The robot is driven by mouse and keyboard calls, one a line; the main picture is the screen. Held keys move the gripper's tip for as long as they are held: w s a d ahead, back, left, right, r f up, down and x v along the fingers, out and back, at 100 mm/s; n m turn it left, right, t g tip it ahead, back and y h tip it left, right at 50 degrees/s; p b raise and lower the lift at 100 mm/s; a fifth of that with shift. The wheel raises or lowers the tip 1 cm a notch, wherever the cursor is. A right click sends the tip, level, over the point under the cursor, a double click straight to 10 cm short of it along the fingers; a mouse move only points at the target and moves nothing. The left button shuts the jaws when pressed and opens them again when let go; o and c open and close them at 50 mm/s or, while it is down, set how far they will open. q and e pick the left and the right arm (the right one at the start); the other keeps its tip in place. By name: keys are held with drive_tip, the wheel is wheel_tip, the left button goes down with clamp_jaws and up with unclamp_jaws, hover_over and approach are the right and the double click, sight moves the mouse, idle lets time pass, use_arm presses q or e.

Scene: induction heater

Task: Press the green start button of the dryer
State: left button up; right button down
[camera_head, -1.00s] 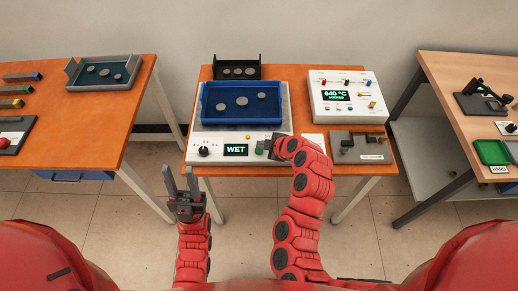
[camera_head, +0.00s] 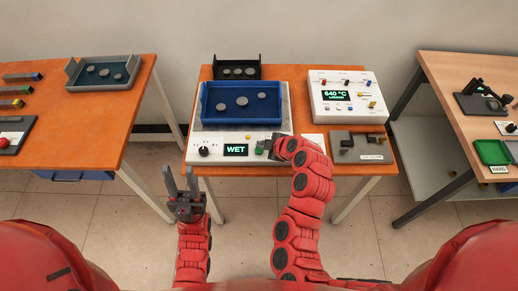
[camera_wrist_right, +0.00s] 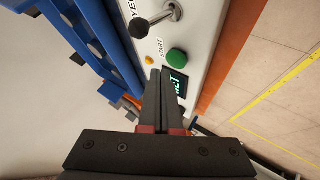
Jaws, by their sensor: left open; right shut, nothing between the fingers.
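The dryer (camera_head: 222,150) is a white unit with a display reading WET (camera_head: 236,150). Its green start button (camera_head: 259,148) sits on the front panel, right of the display. In the right wrist view the green button (camera_wrist_right: 177,57) is in full sight beside the START label. My right gripper (camera_head: 269,145) is shut and empty, its tips close to the right side of the button. In the wrist view its fingertips (camera_wrist_right: 160,73) are next to the button; contact cannot be told. My left gripper (camera_head: 184,187) is open and empty, in front of the table.
A blue tray (camera_head: 207,113) with several grey discs sits on the dryer. An orange lamp (camera_head: 248,138) is by the button; a lever (camera_wrist_right: 155,22) shows in the wrist view. A white 640 °C controller (camera_head: 347,98) stands at the right. Side tables flank both sides.

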sight(262, 152)
drive_tip(key=shift+f+b, duration=0.45)
drive_tip(key=shift+b, duration=0.25)
drive_tip(key=shift+f+b, duration=0.4)
drive_tip(key=shift+b, duration=0.15)
idle(0.5)
drive_tip(key=shift+r, duration=0.9)
drive_tip(key=shift+r+p, duration=0.65)
drive_tip(key=shift+r, duration=1.85)
